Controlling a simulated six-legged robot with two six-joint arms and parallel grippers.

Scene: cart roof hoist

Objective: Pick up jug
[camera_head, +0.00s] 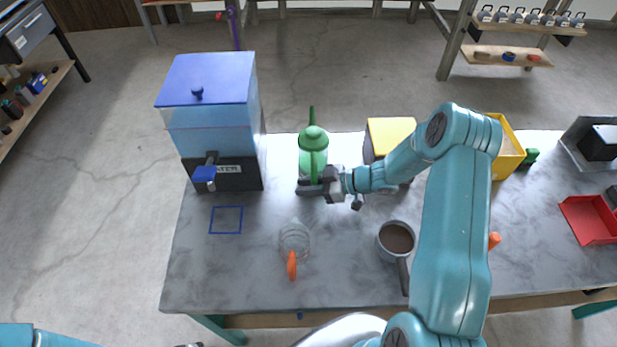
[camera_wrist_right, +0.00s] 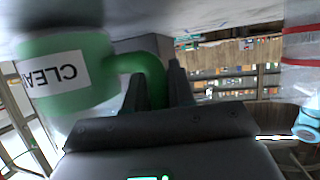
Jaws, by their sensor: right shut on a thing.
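A green jug (camera_head: 313,148) with a domed top and a long thin spout stands at the back of the grey marbled table. In the right wrist view its green body (camera_wrist_right: 65,75) carries a white label reading "CLEA", upside down, with the rest cut off. My right gripper (camera_head: 318,186) reaches in from the right at the jug's near side. In the wrist view its dark fingers (camera_wrist_right: 155,85) are shut on the jug's curved green handle. I cannot tell whether the jug's base touches the table. My left gripper is not in view.
A blue water dispenser (camera_head: 210,115) stands left of the jug. A clear vessel with an orange handle (camera_head: 294,240) and a grey pot of brown liquid (camera_head: 396,238) stand nearer. A yellow box (camera_head: 390,132) is right of the jug. The table's front left is clear around a blue square outline (camera_head: 226,220).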

